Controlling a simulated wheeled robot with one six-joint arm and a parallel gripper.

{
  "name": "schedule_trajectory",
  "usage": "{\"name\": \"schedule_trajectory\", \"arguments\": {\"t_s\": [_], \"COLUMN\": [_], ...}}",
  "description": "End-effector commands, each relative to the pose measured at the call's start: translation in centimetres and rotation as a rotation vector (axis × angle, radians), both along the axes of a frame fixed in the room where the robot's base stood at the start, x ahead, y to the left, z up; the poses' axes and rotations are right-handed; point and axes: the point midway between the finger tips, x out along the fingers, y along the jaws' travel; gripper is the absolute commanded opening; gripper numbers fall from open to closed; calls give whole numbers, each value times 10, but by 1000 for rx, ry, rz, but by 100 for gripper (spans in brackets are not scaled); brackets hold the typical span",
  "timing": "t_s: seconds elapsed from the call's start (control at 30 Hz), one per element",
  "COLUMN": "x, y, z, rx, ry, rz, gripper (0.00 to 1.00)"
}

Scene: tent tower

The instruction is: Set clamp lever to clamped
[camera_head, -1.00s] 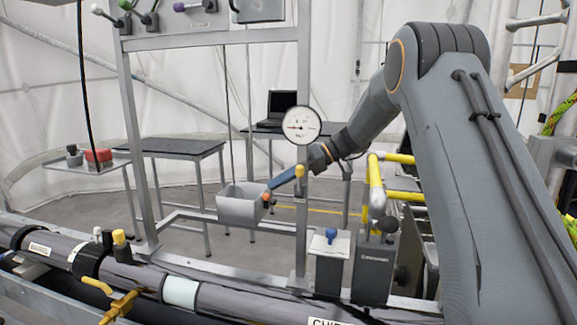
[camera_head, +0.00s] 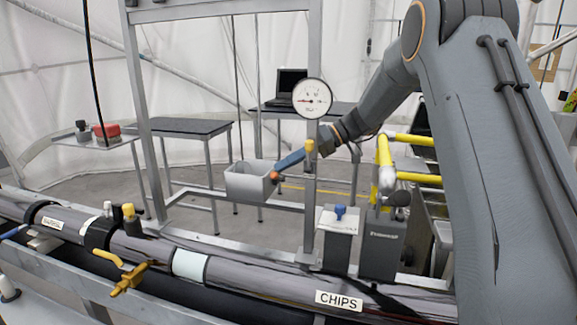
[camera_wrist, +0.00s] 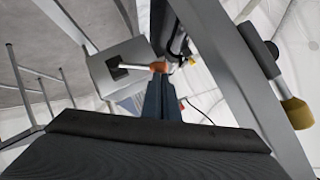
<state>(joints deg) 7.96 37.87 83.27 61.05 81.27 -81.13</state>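No readable label marks the clamp lever. The lever nearest my gripper is white with an orange knob (camera_wrist: 160,66); in the wrist view it sticks out from a dark slot in a grey box. The knob also shows beside the box in the head view (camera_head: 275,177). My gripper (camera_wrist: 158,82) has narrow blue fingers, their tips right at this knob; it also shows in the head view (camera_head: 279,167). Whether the fingers grip the knob is unclear. Another lever, with a yellow knob (camera_head: 309,147), is on the upright post, and shows at right in the wrist view (camera_wrist: 298,113).
The grey box (camera_head: 249,182) is beside a metal frame post (camera_head: 312,200) with a round gauge (camera_head: 313,98). A long dark pipe (camera_head: 240,270) with a yellow-handled valve (camera_head: 128,275) crosses the foreground. Yellow rails (camera_head: 385,165) stand close to my arm at right.

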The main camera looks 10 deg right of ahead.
Motion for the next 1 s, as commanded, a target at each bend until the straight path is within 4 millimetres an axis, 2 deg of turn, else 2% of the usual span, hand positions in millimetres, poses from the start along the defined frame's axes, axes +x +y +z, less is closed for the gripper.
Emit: {"name": "schedule_trajectory", "arguments": {"t_s": [0.27, 0.37, 0.53, 0.6, 0.8, 1.0], "x": [1, 3, 11, 10, 8, 6], "y": [0, -3, -15, -31, -64, -87], "z": [4, 12, 40, 44, 65, 81], "rx": [1, 1, 0, 0, 0, 0], "ry": [-1, -3, -5, -5, -3, -2], "rz": [2, 1, -1, -3, 2, 4], "gripper": [0, 0, 0, 0, 0, 0]}}
